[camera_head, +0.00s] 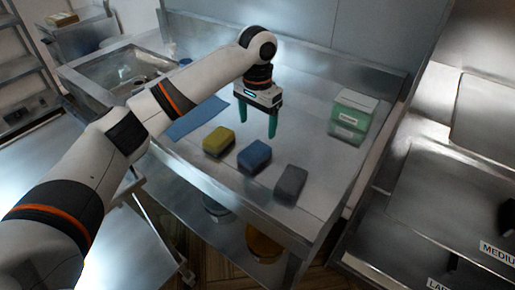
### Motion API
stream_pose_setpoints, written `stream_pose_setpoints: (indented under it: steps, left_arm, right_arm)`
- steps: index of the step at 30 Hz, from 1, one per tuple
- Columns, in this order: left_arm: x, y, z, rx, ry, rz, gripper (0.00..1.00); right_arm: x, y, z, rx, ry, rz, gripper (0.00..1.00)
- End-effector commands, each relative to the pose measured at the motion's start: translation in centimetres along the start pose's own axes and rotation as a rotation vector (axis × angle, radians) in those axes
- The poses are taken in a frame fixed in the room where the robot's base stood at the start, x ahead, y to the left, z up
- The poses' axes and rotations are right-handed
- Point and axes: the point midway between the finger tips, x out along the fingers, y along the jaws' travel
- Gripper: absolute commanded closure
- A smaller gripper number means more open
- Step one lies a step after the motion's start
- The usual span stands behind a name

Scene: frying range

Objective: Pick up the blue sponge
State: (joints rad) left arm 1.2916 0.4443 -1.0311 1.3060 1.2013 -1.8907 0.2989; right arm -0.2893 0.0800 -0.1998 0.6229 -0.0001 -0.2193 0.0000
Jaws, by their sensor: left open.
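The blue sponge (254,156) lies on the steel counter, in the middle of a row of three sponges. A yellow sponge (218,141) is to its left and a grey sponge (290,184) is to its right. My left gripper (257,131) points down above and just behind the blue sponge. Its two green fingers are spread apart with nothing between them. The fingertips look apart from the sponge. My right gripper is not in view.
A green and white box (353,115) stands at the counter's right side. A flat blue cloth (198,118) lies left of the sponges. A sink (125,65) is at the back left. The counter's raised edge runs behind, and bare steel lies around the row.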

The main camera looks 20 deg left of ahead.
Motion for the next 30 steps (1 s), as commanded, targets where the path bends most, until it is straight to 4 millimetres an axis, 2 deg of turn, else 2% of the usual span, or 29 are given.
stream_pose_setpoints:
  steps: [3,9,14,21,25,30]
  left_arm:
    - [2.2,0.0,-0.1,0.001,0.004,0.000,0.22]
    - [4.6,0.0,-0.1,0.001,0.000,-0.001,0.22]
    - [5.8,0.1,-0.3,0.001,0.003,0.000,0.22]
    - [9.3,0.3,-0.6,0.002,0.002,0.000,0.22]
    - [10.1,0.2,-0.6,0.003,-0.001,0.000,0.22]
    - [10.2,0.2,-0.6,0.003,-0.001,0.000,0.22]
  right_arm:
    - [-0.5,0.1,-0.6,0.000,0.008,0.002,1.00]
    - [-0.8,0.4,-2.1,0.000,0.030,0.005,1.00]
    - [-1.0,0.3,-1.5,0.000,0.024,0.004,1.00]
    - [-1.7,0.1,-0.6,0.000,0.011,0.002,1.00]
    - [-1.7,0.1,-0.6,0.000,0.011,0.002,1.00]
    - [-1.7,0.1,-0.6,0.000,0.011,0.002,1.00]
